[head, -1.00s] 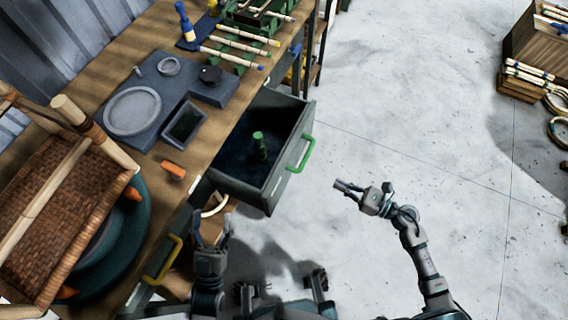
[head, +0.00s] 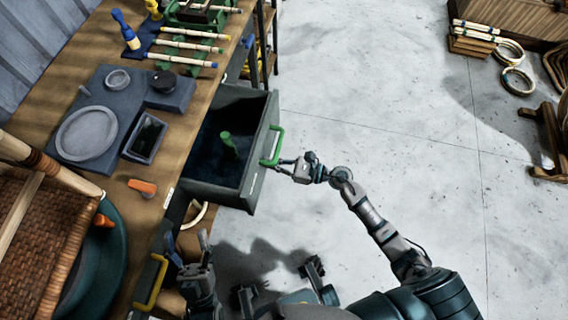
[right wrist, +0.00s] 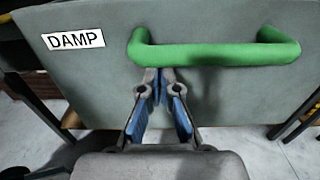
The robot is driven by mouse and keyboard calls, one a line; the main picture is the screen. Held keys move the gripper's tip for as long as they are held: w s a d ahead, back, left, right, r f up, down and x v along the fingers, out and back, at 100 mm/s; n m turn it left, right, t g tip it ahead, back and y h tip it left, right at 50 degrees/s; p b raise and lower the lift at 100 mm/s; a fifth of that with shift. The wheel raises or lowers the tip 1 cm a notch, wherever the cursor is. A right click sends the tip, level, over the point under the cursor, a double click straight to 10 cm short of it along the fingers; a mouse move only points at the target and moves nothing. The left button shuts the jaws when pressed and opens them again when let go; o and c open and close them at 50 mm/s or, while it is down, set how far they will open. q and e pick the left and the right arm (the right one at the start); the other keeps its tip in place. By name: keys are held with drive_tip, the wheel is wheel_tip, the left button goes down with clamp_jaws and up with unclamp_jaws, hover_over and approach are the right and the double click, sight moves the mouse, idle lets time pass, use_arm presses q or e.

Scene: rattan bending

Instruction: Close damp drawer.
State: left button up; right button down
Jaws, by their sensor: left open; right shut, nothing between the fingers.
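The damp drawer (head: 262,150) is a grey drawer pulled out from the workbench. Its front carries a white "DAMP" label (right wrist: 74,40) and a green bar handle (head: 273,147); the handle also shows in the right wrist view (right wrist: 215,54). A green object (head: 229,143) stands inside the drawer. My right gripper (head: 280,165) is shut and empty, its tips at the drawer front by the handle. In the right wrist view the tips overlap the bar's lower edge; contact is unclear. My left gripper (head: 188,243) is open near the bench's front edge, apart from the drawer.
The workbench (head: 60,88) holds a grey tool board (head: 95,120), an orange piece (head: 142,187) and a wicker item (head: 45,240). A yellow-handled drawer front (head: 152,282) sits by my left gripper. Floor right of the drawer is clear; bundled rods (head: 470,37) lie at upper right.

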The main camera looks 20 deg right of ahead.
use_arm(q)
drive_tip(key=shift+d+r, duration=0.1)
use_arm(e)
drive_tip(key=shift+w+a, duration=0.15)
use_arm(q)
drive_tip(key=shift+d, duration=0.15)
